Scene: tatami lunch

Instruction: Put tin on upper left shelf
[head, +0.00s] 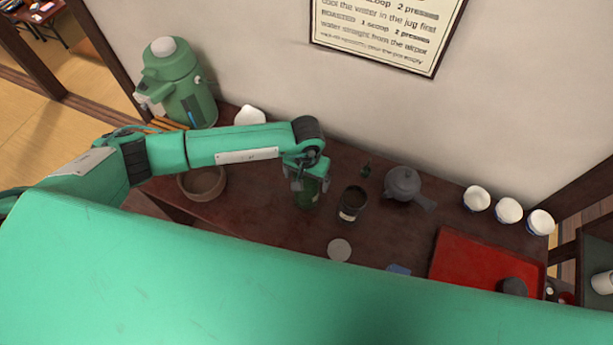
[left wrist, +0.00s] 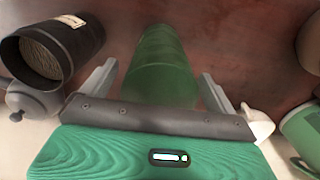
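A green tin (head: 308,192) stands on the dark wooden counter, partly hidden by my left gripper (head: 307,182) above it. In the left wrist view the green tin (left wrist: 160,65) lies between the two fingers, with a narrow gap on each side, so the left gripper (left wrist: 158,85) looks open around it. A black open tin (head: 352,203) with a pale label stands just right of the green one. It also shows in the left wrist view (left wrist: 85,42), with brownish contents. My right gripper is not in view. No upper left shelf can be made out.
A grey teapot (head: 403,185), white cups (head: 507,210) and a red tray (head: 470,262) are to the right. A pale disc (head: 340,250) lies in front. A brown bowl (head: 203,184) and a green airpot (head: 182,85) are left. The wall (head: 255,60) rises behind.

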